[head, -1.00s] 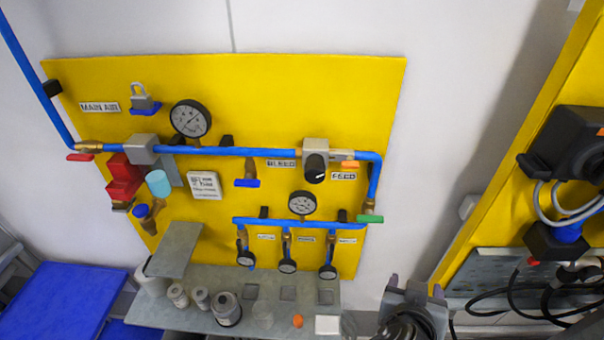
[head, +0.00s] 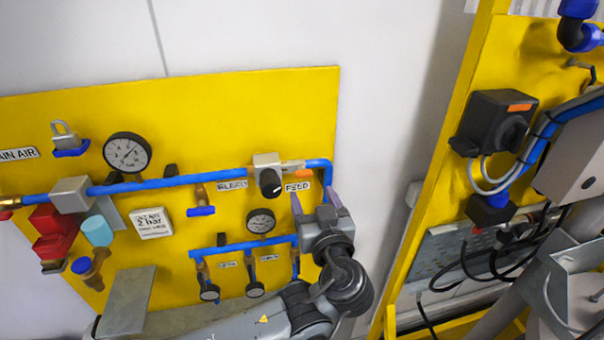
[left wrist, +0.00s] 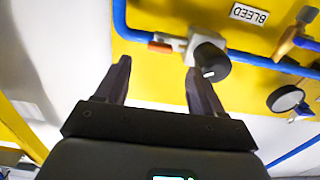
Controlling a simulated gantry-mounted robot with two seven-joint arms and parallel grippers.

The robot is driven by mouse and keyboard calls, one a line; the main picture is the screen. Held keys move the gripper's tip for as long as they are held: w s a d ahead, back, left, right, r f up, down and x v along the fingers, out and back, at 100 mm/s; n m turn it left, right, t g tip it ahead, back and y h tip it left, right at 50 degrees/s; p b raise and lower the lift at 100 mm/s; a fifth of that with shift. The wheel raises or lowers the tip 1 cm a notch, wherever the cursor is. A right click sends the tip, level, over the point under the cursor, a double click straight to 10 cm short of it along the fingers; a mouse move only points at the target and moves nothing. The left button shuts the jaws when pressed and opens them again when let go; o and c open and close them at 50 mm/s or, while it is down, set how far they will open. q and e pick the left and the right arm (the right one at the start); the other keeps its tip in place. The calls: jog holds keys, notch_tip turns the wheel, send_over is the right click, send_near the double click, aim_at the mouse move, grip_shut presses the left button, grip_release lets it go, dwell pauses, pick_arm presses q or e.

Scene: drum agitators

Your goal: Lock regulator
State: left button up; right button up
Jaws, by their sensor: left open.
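The regulator is a grey block (head: 266,160) with a round black knob (head: 270,183) on the blue pipe at the right of the yellow panel. An orange tab (head: 293,174) sits beside it, above the FEED label (head: 298,186). My left gripper (head: 314,200) is open and empty, just right of and below the knob, fingers pointing up at the panel. In the left wrist view the black knob (left wrist: 210,60) is close to the right fingertip of the open gripper (left wrist: 158,68). The orange tab (left wrist: 160,47) shows between the fingers there. My right gripper is out of view.
A small gauge (head: 261,221) and the lower blue pipe (head: 225,250) lie left of the gripper. A second yellow panel (head: 470,110) with a black switch box (head: 492,118) stands right.

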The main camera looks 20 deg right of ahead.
aim_at(305, 176)
pick_arm(q)
jog(key=w, duration=0.1)
jog(key=w+p, duration=0.1)
jog(key=w, duration=0.1)
jog(key=w+p, duration=0.1)
jog(key=w, duration=0.1)
jog(key=shift+w+d+r, duration=0.15)
jog(key=shift+w+d, duration=0.05)
jog(key=shift+d, duration=0.15)
jog(key=shift+w+d+p, duration=0.15)
jog(key=shift+w+p, duration=0.45)
jog(key=shift+w, duration=0.45)
jog(key=shift+c, duration=0.3)
